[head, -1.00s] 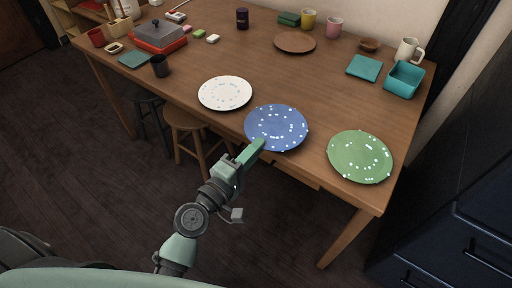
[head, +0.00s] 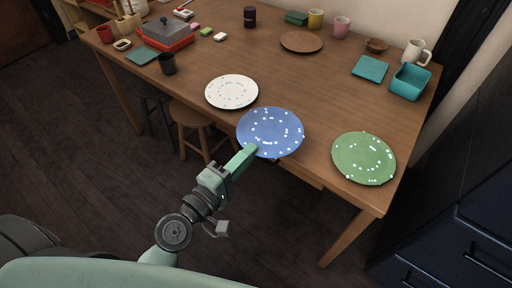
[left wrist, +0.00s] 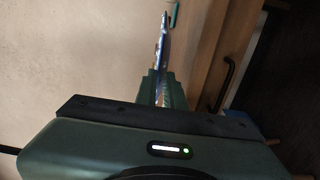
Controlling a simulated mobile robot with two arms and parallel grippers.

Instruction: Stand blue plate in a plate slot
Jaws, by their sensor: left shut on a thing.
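The blue plate (head: 270,131), speckled with white dots, is at the table's front edge between a white plate and a green plate. My left gripper (head: 248,154) is shut on its near rim. In the left wrist view the blue plate (left wrist: 163,45) shows edge-on, between the fingers of the left gripper (left wrist: 161,88). The plate seems lifted a little off the table, but the gap is hard to judge. I cannot make out a plate slot in either view. My right gripper is not in view.
The wooden table (head: 330,90) also holds the white plate (head: 231,92), the green plate (head: 363,158), a brown plate (head: 301,42), a teal box (head: 410,82) and several cups. Stools (head: 195,117) stand under the front edge. The table's middle is clear.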

